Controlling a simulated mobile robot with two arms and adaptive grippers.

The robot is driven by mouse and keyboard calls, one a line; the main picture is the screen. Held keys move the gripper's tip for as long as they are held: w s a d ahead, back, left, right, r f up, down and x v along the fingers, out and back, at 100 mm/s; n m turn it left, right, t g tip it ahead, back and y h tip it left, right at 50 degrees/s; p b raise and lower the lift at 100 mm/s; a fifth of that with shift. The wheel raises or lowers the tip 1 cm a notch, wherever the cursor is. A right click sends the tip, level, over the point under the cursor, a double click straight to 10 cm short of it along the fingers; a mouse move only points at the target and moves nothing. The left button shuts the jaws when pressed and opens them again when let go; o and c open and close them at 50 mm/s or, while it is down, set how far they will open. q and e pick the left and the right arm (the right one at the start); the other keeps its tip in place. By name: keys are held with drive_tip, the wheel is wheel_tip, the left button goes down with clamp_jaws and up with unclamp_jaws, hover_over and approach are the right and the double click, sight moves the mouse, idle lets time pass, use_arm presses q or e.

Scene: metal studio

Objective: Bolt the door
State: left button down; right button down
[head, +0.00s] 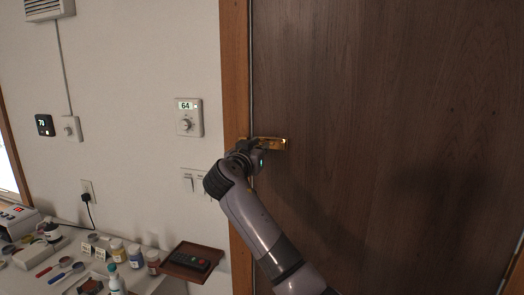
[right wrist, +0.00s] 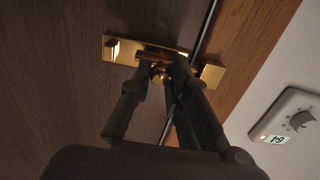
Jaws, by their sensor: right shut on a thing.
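A brown wooden door (head: 400,120) fills the right of the head view, with a lighter wooden frame (head: 236,70) on its left. A brass bolt (head: 278,143) is mounted at the door's left edge, partly hidden behind my right gripper (head: 252,150). The bolt also shows in the right wrist view (right wrist: 118,48), with its plate on the door and a brass catch (right wrist: 213,74) on the frame side of the dark gap. My right gripper is shut on the bolt's knob (right wrist: 160,74). How far the bolt reaches into the catch is hard to tell. My left gripper is not in view.
A thermostat (head: 188,117) and light switches (head: 188,180) are on the white wall left of the frame. A shelf (head: 70,285) at lower left holds bottles and tools. A small wooden tray (head: 178,270) with a dark device sits near the frame.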

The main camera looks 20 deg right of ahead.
drive_tip(key=c, duration=1.9)
unclamp_jaws()
drive_tip(key=shift+o, duration=1.2)
drive_tip(key=shift+w+a, duration=0.2)
drive_tip(key=shift+a, duration=0.1)
drive_tip(key=shift+o, duration=0.9)
drive_tip(key=shift+a, duration=0.1)
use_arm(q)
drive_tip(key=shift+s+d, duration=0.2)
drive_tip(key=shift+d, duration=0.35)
use_arm(e)
drive_tip(key=shift+s+d, duration=0.1)
drive_tip(key=shift+d, duration=0.1)
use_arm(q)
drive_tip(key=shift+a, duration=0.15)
use_arm(e)
drive_tip(key=v, duration=1.2)
